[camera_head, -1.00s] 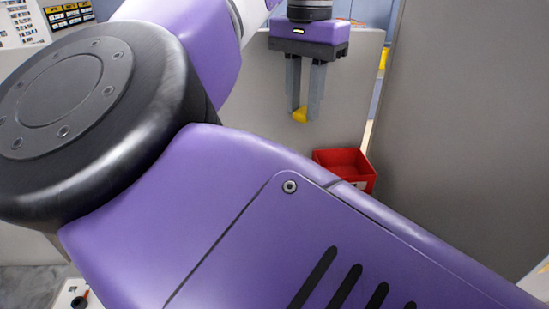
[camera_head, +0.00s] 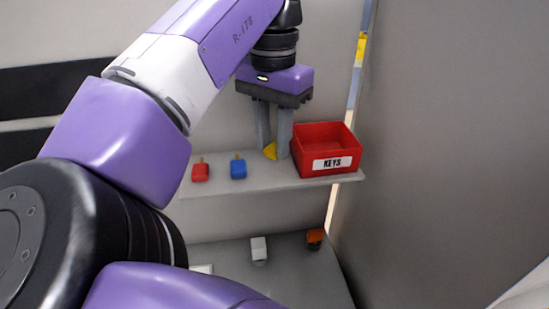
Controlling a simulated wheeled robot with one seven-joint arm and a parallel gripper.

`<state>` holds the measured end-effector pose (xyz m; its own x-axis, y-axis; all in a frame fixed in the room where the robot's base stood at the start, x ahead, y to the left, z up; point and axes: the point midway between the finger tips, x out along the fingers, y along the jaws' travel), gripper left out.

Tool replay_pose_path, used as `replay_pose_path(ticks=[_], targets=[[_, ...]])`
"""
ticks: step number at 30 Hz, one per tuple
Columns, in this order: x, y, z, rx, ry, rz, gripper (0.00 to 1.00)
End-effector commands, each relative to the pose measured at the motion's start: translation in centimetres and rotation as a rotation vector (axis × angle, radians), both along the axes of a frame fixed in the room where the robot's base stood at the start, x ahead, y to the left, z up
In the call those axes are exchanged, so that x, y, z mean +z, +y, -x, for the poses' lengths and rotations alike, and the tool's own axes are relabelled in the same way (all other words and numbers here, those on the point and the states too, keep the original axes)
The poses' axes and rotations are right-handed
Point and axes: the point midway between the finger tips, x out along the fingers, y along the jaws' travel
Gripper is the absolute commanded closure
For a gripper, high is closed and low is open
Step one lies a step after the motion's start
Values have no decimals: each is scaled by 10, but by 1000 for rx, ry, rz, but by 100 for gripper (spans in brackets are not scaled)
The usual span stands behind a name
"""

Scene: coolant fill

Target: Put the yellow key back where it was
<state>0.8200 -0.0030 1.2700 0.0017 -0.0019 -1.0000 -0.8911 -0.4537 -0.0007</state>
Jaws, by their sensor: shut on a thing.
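The yellow key (camera_head: 269,151) is between the fingertips of my gripper (camera_head: 272,152), which points down and is shut on it. Only a small yellow corner shows; the fingers hide the rest. The gripper is over the grey shelf (camera_head: 262,180), just left of a red box (camera_head: 325,159) labelled KEYS. I cannot tell whether the key touches the shelf. A blue key (camera_head: 238,168) and a red key (camera_head: 200,172) stand on the shelf to the left of the gripper. The inside floor of the box is mostly hidden.
A large grey panel (camera_head: 450,140) fills the right side. My arm covers the left.

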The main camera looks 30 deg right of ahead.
Motion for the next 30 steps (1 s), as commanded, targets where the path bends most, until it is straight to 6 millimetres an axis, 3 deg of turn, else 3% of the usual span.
replay_pose_path(ticks=[7, 16, 17, 20, 30], targets=[[-32, 7, 5, 2, 0, -1, 100], [-33, 8, 7, 1, 1, 0, 100], [-33, 8, 7, 1, 1, 0, 70], [-33, 8, 7, 1, 1, 0, 52], [-32, 8, 7, 1, 0, 0, 52]])
